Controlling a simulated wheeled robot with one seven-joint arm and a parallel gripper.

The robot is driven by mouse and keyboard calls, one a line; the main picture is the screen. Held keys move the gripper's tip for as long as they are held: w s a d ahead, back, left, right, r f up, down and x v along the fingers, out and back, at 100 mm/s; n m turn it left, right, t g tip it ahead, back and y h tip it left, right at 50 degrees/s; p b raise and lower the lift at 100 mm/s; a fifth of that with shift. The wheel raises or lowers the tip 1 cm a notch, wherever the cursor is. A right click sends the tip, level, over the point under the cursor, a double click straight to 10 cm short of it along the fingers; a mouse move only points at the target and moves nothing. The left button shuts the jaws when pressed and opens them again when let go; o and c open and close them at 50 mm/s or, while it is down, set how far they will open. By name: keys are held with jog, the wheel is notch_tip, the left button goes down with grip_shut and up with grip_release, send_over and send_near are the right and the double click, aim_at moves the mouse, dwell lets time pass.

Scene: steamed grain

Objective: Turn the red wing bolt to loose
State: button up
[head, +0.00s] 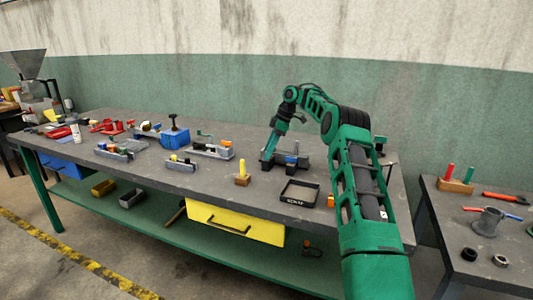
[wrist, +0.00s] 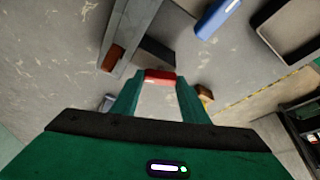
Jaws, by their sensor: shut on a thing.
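The red wing bolt (wrist: 160,76) shows in the wrist view as a small red piece between the tips of my gripper's two green fingers. My gripper (wrist: 160,84) is shut on it, with a finger on each side. The bolt's shaft and lower part are hidden. In the head view my gripper (head: 269,152) reaches down at the left end of a dark grey fixture (head: 300,165) on the workbench. The bolt cannot be made out there. The grey fixture also shows beside the fingers in the wrist view (wrist: 132,32).
A black labelled tray (head: 299,193) lies in front of the fixture. A wooden block with a yellow peg (head: 242,175) stands to the left. Several grey fixtures and a blue box (head: 175,137) stand farther left. Bare bench top lies between them.

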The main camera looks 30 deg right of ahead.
jog(key=shift+w+d+r+n, duration=0.1)
jog(key=shift+w+r+n, duration=0.1)
jog(key=shift+n, duration=0.3)
jog(key=shift+r, duration=0.1)
jog(key=o, duration=1.1)
jog(key=shift+c, duration=0.2)
jog(key=w+v, duration=0.1)
jog(key=v, duration=0.6)
jog(key=shift+s+d, duration=0.15)
jog(key=shift+d, duration=0.1)
jog(key=shift+r, duration=0.1)
